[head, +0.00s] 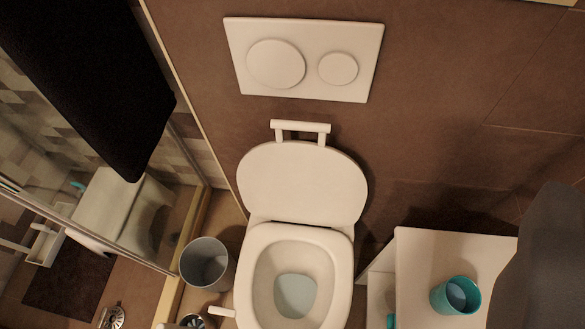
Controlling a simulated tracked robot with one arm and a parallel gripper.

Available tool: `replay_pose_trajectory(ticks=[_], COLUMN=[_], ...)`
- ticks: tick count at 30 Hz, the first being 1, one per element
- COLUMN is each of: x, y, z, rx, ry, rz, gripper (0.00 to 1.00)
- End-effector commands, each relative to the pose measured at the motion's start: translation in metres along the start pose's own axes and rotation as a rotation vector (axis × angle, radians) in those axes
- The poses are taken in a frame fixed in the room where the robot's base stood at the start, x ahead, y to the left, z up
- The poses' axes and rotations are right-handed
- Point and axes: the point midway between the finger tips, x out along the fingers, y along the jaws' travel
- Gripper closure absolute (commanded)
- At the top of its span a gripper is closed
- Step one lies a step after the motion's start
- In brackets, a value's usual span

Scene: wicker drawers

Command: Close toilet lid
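The toilet lid (302,185) is a rounded white panel standing raised, leaning back toward the brown wall. A white bar-shaped handle (300,127) shows at its top edge. Below it is the white toilet bowl (255,262), uncovered, with pale water inside. Its front edge is cut off by the bottom of the picture. My gripper (345,183) shows as two dark finger shapes, one at the upper left and one at the right edge. They are wide apart with nothing between them, and neither appears to touch the lid.
A white flush plate (370,75) with two round buttons is on the wall above. A grey bin (205,265) stands left of the bowl. A white cabinet (425,250) with a teal cup (455,295) is at right. A glass partition (190,150) runs along the left.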

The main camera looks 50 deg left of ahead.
Motion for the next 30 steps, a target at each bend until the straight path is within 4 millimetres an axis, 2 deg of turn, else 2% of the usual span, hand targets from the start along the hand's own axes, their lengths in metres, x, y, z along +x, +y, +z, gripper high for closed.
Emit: replay_pose_trajectory(ticks=[1, 6, 11, 15, 21, 24, 30], x=[0.020, 0.082, 0.132, 0.166, 0.198, 0.205, 0.212], y=[-0.013, -0.065, -0.120, -0.174, -0.245, -0.269, -0.294], z=[-0.004, 0.006, 0.023, 0.045, 0.082, 0.098, 0.116], rx=[-0.081, -0.414, -0.731, -1.011, -1.360, -1.485, -1.610], ry=[-0.033, -0.117, -0.155, -0.158, -0.118, -0.090, -0.055], rz=[-0.041, -0.193, -0.353, -0.506, -0.716, -0.793, -0.871], gripper=[0.60, 0.60, 0.60, 0.60, 0.60, 0.60, 0.60])
